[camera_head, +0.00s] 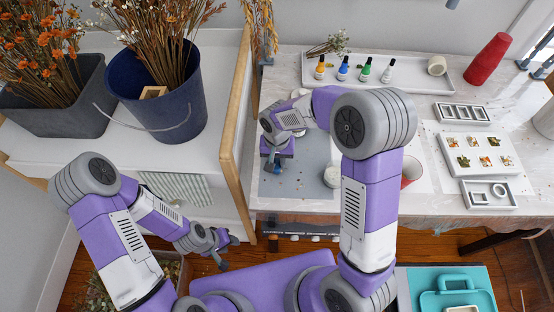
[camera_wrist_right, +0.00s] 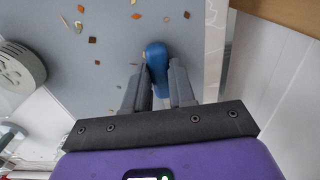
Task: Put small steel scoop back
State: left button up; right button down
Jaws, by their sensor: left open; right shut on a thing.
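My right gripper (camera_head: 275,167) is over the grey mat at the left part of the worktable. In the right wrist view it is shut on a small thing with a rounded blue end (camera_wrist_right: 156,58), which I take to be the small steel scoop. A paler part shows between the fingers; no steel bowl can be made out. In the head view only a speck of its blue shows. My left gripper (camera_head: 222,246) is open and empty, low in front of the white cabinet, away from the table.
The grey mat (camera_head: 309,153) carries scattered small chips. A pale round container (camera_head: 331,177) stands at its right edge, near a red cup (camera_head: 411,169). A white tray (camera_head: 436,85) behind holds several bottles. White moulds (camera_head: 481,155) lie right. A wooden-edged panel (camera_head: 237,130) stands close left.

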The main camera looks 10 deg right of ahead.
jog(key=shift+f, duration=0.15)
jog(key=c, duration=0.9)
grip_release()
jog(key=shift+c, duration=0.2)
notch_tip(320, 180, up, 12)
jog(key=p, duration=0.2)
jog(key=shift+r, duration=0.2)
